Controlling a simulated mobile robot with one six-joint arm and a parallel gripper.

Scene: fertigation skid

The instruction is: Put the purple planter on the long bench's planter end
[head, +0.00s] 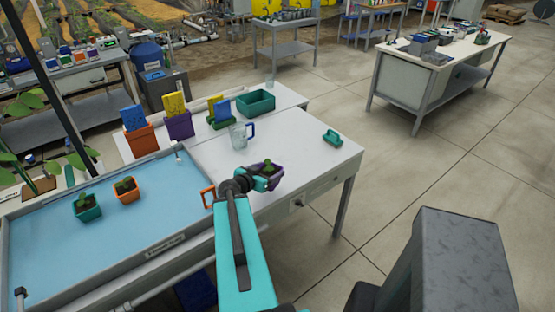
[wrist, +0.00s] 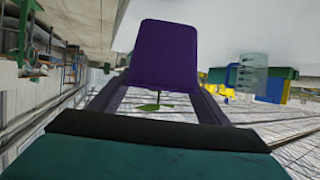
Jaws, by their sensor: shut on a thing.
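The purple planter (head: 274,183) with a small green plant is held in my gripper (head: 262,180), over the white top of the long bench (head: 300,150). It also shows in the wrist view (wrist: 166,55), gripped between two dark fingers, with the picture turned over so its leaves point down. The bench's left part is a blue tray surface (head: 150,225). A teal planter (head: 88,215) and an orange planter (head: 127,197), both with plants, stand on it. My arm hides part of the bench.
A clear mug with a blue handle (head: 238,138) stands behind my gripper. Orange, purple and green holders with coloured packets and a teal bin (head: 256,102) line the back. A teal object with a handle (head: 332,139) lies at the right. White bench top between them is clear.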

